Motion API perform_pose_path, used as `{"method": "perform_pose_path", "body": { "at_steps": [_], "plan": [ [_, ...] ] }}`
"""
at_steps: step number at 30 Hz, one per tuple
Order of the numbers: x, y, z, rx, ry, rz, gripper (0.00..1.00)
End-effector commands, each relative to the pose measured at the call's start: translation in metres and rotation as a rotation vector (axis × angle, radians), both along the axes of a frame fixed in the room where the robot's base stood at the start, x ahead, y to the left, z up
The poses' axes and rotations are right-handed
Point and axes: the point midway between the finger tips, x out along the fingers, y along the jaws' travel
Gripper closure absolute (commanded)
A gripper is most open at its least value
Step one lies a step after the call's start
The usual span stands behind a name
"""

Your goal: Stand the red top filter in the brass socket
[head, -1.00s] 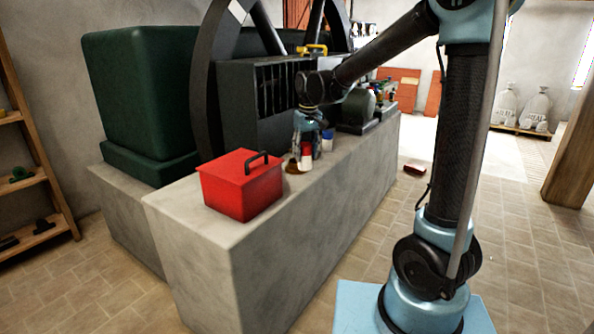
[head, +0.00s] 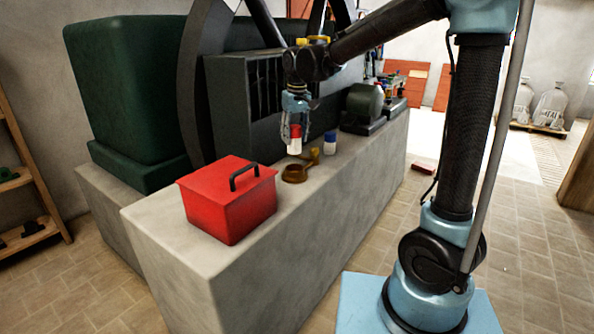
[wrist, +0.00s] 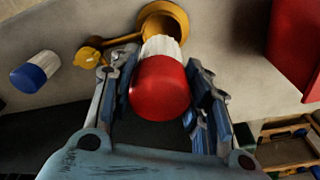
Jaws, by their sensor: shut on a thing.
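My gripper (head: 295,137) is shut on the red top filter (head: 295,133), a white ribbed body with a red cap. The filter hangs white end down, roughly upright, above the counter. The brass socket (head: 294,175) stands on the counter below it, apart from it, with a clear gap in the head view. In the wrist view the red cap (wrist: 160,88) sits between the fingers (wrist: 160,90), and the brass socket (wrist: 176,14) shows beyond the white end, partly hidden by it.
A blue-and-white filter (head: 330,144) stands on the counter right of the socket. A brass arm with a knob (wrist: 88,57) joins the socket. A red toolbox (head: 228,205) sits at the near left. Dark machinery lines the counter's back.

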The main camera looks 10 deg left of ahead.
Motion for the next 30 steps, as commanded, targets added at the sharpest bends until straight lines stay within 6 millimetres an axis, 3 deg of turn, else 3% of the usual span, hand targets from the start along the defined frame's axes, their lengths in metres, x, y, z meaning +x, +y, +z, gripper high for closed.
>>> {"method": "perform_pose_path", "body": {
  "at_steps": [7, 21, 30],
  "plan": [
    [0.000, 0.000, -0.039, 0.000, 0.000, 0.000, 0.82],
    [0.001, 0.000, -0.087, 0.000, 0.000, 0.000, 0.82],
    [0.000, 0.000, -0.096, 0.000, 0.000, 0.000, 0.82]
  ]
}}
